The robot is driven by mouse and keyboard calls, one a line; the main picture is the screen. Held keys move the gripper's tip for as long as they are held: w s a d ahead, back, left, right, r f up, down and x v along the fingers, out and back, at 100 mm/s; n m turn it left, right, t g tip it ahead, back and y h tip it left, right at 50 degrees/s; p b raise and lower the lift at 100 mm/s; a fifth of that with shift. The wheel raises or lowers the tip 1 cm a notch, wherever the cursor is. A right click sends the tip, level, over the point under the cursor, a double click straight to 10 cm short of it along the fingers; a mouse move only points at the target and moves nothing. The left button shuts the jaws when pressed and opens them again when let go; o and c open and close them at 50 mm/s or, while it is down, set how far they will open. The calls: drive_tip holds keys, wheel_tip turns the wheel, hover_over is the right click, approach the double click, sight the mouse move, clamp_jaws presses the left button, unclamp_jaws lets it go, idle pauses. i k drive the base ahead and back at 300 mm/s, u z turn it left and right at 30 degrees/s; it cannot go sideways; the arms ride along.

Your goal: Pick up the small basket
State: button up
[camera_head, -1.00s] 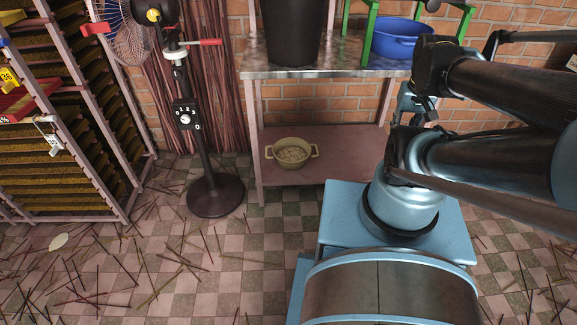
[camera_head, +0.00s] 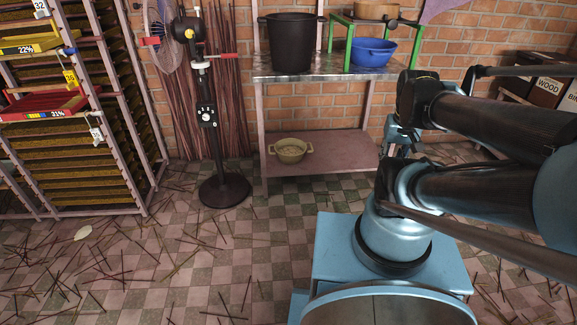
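A small round beige vessel with two side handles (camera_head: 290,150) sits on the lower shelf of the metal-topped table; I cannot tell if it is woven. A round tan container that looks like a basket (camera_head: 377,11) stands on the green stand, partly cut by the top edge. My arm fills the right side. What looks like part of my gripper (camera_head: 401,134) shows small between the dark links, at the right end of the shelf in the picture and apart from both containers. Its fingers are not clear.
The table (camera_head: 330,66) carries a black pot (camera_head: 291,44) and a blue bowl (camera_head: 373,52) under the green stand. A fan stand (camera_head: 224,190) stands left of it, beside a tray rack (camera_head: 85,130). Thin sticks litter the checkered floor (camera_head: 180,265).

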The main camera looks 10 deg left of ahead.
sight(290, 150)
drive_tip(key=k, duration=0.95)
drive_tip(key=u, duration=0.5)
drive_tip(key=i, duration=1)
drive_tip(key=z, duration=0.05)
